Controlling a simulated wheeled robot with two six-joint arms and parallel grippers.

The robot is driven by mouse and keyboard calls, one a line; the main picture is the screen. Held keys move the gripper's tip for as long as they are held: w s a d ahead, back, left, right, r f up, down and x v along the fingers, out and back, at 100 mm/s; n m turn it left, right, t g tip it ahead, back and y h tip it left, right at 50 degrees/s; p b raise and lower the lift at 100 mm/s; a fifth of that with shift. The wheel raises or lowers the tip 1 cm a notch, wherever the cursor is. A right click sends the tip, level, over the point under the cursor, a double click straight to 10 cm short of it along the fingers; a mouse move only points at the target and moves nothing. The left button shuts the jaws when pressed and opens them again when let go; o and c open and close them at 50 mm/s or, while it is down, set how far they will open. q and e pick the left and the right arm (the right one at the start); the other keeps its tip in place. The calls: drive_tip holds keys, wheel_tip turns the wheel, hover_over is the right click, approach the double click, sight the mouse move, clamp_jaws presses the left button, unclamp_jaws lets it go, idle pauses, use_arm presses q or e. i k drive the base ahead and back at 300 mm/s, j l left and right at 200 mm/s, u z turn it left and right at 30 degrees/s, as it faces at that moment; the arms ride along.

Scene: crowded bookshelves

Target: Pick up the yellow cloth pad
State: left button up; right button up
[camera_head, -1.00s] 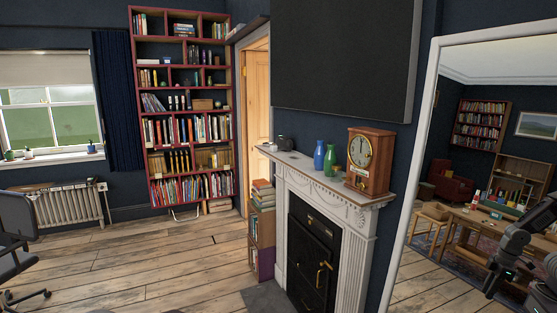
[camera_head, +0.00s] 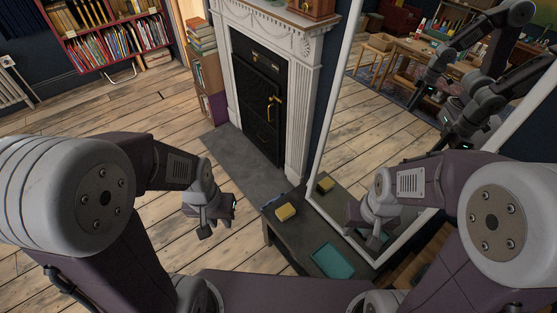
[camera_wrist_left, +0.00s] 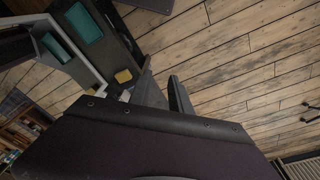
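The yellow cloth pad (camera_head: 286,212) lies on a low dark table (camera_head: 296,235) that stands against the mirror. It also shows in the left wrist view (camera_wrist_left: 123,76), small and left of the fingers. My left gripper (camera_head: 218,222) hangs over the floor, left of the table and apart from the pad. In the left wrist view its two fingers (camera_wrist_left: 164,88) stand apart with nothing visible between them. My right gripper (camera_head: 368,228) is over the right side of the table, right of the pad. Its fingers are too unclear to read.
A teal tray (camera_head: 333,261) lies on the table nearer to me. A small blue item (camera_head: 269,201) is at its far left edge. The large mirror (camera_head: 335,110) reflects the pad and my arms. The fireplace (camera_head: 262,90) stands behind. Open wooden floor lies left.

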sight(285, 211)
drive_tip(key=j+z, duration=0.15)
drive_tip(key=z, duration=0.25)
drive_tip(key=k+j+z, duration=0.1)
drive_tip(key=z, duration=0.3)
drive_tip(key=i+j+z, duration=0.1)
drive_tip(key=j+z, duration=0.2)
drive_tip(key=i+j+z, duration=0.1)
drive_tip(key=j+z, duration=0.25)
drive_tip(key=l, duration=0.1)
